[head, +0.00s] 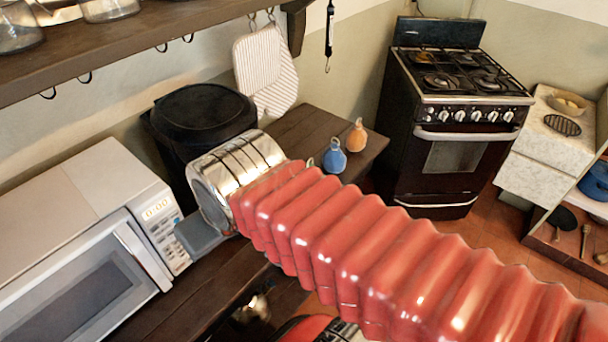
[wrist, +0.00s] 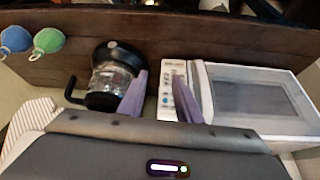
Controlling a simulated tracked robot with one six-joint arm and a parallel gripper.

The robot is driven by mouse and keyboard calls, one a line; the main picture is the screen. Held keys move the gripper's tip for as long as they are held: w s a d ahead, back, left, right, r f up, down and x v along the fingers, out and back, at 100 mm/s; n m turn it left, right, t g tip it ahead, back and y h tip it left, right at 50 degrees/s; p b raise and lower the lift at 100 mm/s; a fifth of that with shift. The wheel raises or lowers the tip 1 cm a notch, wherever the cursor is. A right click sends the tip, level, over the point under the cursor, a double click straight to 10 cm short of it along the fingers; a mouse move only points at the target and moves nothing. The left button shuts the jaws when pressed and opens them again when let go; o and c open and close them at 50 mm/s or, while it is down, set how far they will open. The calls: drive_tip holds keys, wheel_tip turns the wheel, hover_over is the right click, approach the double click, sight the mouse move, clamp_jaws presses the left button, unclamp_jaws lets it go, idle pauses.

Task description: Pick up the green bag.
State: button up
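The small green bag (wrist: 48,40) hangs or lies at the upper left of the wrist view, just right of the blue bag (wrist: 14,38). In the head view only a sliver of its top (head: 310,162) shows above my red arm, left of the blue bag (head: 334,160). My gripper (wrist: 160,72) has its two fingers apart with nothing held between them. It is well to the right of the green bag in the wrist view. In the head view a grey finger (head: 195,237) shows near the microwave; the rest is hidden.
An orange bag (head: 357,137) is on the dark wooden counter (head: 306,128) behind the blue one. A white microwave (head: 80,275) stands close to my gripper. A black lidded appliance (head: 203,105) is behind my wrist. A shelf (head: 130,45) runs overhead; a stove (head: 455,120) is beyond.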

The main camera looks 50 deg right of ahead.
idle(0.3)
